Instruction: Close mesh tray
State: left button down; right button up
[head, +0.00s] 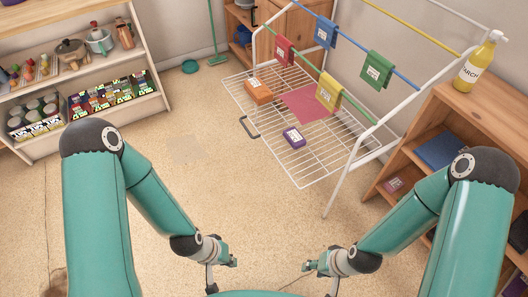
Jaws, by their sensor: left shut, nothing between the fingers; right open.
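The mesh tray (318,170) is a white wire grid low in a white drying rack (340,165). It sticks out to the left, toward the open floor, past the rack's front leg. A dark handle (249,127) is on its left edge. My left gripper (222,272) is shut and empty at the bottom centre, well below the tray in the picture. My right gripper (320,274) is open and empty to its right. Neither touches the tray.
Colored cloths hang on the rack's rails, including a green one (376,70). A wooden shelf (455,112) with a yellow bottle (479,62) stands at right. A shelf unit (78,82) with jars stands at left. The floor (185,195) between is clear.

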aim_at(244, 126)
jog(key=z, duration=0.05)
jog(key=i, duration=0.9)
jog(key=u, duration=0.05)
